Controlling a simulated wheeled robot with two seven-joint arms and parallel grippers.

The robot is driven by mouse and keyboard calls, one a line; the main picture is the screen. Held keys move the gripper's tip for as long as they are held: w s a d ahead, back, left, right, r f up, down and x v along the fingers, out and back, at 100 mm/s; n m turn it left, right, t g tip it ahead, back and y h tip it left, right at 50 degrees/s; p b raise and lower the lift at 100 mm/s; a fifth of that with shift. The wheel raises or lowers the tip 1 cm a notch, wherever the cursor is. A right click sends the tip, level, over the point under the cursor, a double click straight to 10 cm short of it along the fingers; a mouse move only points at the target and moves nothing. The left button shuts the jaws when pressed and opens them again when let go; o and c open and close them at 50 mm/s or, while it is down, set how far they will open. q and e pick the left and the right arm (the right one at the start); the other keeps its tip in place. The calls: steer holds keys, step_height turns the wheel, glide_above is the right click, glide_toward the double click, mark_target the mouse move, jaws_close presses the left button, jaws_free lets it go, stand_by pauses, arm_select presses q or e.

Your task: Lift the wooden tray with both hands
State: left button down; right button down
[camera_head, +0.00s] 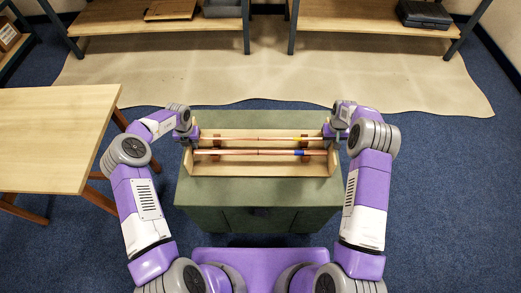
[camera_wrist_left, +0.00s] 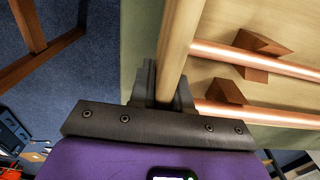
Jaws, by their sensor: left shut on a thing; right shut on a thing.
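The wooden tray (camera_head: 262,170) is a light, long, open box over the green cabinet in the head view; I cannot tell whether it touches the top. Two copper pipes lie lengthwise in it on dark wooden blocks. My left gripper (camera_head: 189,135) is at the tray's left end. In the left wrist view its dark jaws (camera_wrist_left: 163,85) are shut on the tray's end wall (camera_wrist_left: 180,40). My right gripper (camera_head: 333,132) is at the tray's right end, shut on that end wall. Its fingertips are small and partly hidden in the head view.
The green cabinet (camera_head: 258,192) stands in front of me, with bare top around the tray. A wooden table (camera_head: 50,135) stands close to my left arm. Shelves (camera_head: 370,17) line the back. A beige mat (camera_head: 270,75) covers the floor between.

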arm_select(q)
steer(key=shift+w+r, duration=0.1)
steer(key=shift+r, duration=0.15)
arm_select(e)
steer(key=shift+r, duration=0.2)
